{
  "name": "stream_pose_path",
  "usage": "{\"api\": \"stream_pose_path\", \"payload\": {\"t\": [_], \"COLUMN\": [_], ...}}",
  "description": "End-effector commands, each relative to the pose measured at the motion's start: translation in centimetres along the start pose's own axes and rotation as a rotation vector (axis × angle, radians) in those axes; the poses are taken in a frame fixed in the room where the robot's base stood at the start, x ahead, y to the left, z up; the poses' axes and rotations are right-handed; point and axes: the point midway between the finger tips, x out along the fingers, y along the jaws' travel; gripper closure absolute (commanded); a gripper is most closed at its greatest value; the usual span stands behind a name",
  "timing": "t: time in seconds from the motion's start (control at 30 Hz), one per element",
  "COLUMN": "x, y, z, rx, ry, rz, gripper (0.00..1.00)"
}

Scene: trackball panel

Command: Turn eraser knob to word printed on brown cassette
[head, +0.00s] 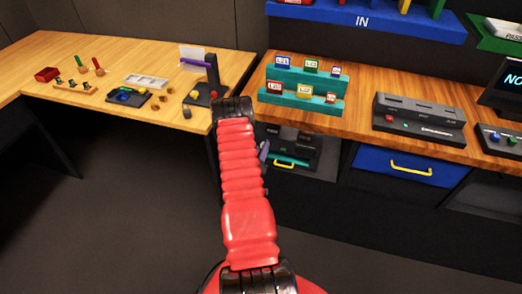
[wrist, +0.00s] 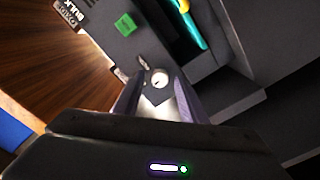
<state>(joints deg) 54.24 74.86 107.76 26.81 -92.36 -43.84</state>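In the wrist view, my gripper (wrist: 158,88) has its two grey-purple fingers apart, one on each side of a round knob with a white top (wrist: 160,77). The knob is on a dark panel, the eraser (wrist: 105,10), with "BULK" lettering. Whether the fingertips touch the knob is unclear. In the head view, the eraser (head: 300,152) is in the bay under the bench, partly behind my arm; my fingers show only as a sliver. Small colour-framed cassettes stand on teal racks; a reddish-brown one (head: 331,98) is at the lower right. Its word is too small to read.
A green button (wrist: 125,24) and a yellow-teal handle (wrist: 189,22) are near the knob in the wrist view. A blue drawer (head: 405,168) is right of the bay. A dark deck (head: 420,118) stands on the bench. The left table (head: 110,55) holds several small items.

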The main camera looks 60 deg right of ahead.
Motion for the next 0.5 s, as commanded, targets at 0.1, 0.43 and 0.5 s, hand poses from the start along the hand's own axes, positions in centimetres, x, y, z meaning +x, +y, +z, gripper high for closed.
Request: {"api": "stream_pose_path", "payload": {"t": [0.1, 0.43, 0.5], "x": [0.19, 0.16, 0.16], "y": [-0.01, -0.02, -0.02], "z": [0.02, 0.01, 0.01], "rx": [0.000, 0.000, 0.000], "ry": [0.000, 0.000, 0.000], "rz": [0.000, 0.000, -0.001], "gripper": [0.62, 0.71, 0.76]}}
